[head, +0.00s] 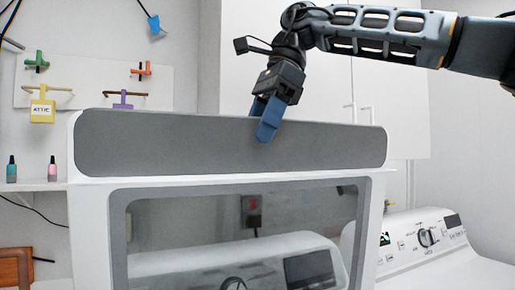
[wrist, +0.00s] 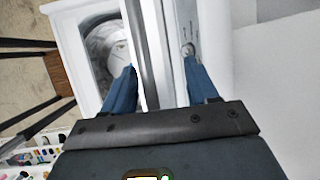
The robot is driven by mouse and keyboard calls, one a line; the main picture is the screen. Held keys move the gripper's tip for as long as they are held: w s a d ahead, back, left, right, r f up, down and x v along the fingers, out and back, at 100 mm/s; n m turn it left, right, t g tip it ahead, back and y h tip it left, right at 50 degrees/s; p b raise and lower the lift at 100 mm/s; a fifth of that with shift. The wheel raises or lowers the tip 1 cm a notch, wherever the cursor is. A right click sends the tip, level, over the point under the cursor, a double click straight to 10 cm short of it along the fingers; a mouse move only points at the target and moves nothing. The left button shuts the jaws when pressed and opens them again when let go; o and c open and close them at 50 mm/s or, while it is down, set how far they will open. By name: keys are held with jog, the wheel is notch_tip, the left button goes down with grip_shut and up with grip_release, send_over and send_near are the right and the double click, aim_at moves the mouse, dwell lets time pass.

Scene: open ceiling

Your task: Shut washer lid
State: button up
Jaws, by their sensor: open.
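The washer lid (head: 200,145) stands raised in the head view, with a grey band on top, a white frame and a glass window. My gripper (head: 264,122) is at the lid's top edge, pointing down. One blue finger overlaps the near face of the grey band; the other is partly hidden. In the wrist view my gripper (wrist: 160,70) is open, with the lid's edge (wrist: 147,50) between its fingers. Whether they touch it I cannot tell. The washer's white body (wrist: 68,40) and round drum opening show at left there.
A second white machine (head: 430,240) with a dial stands at the right. White cabinets (head: 390,115) are behind my arm. A wall board with coloured hooks (head: 85,75) and a shelf with small bottles (head: 32,168) are at left.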

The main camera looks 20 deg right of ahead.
jog(key=shift+a+f, duration=0.15)
jog(key=shift+f, duration=0.3)
grip_shut()
dwell(0.3)
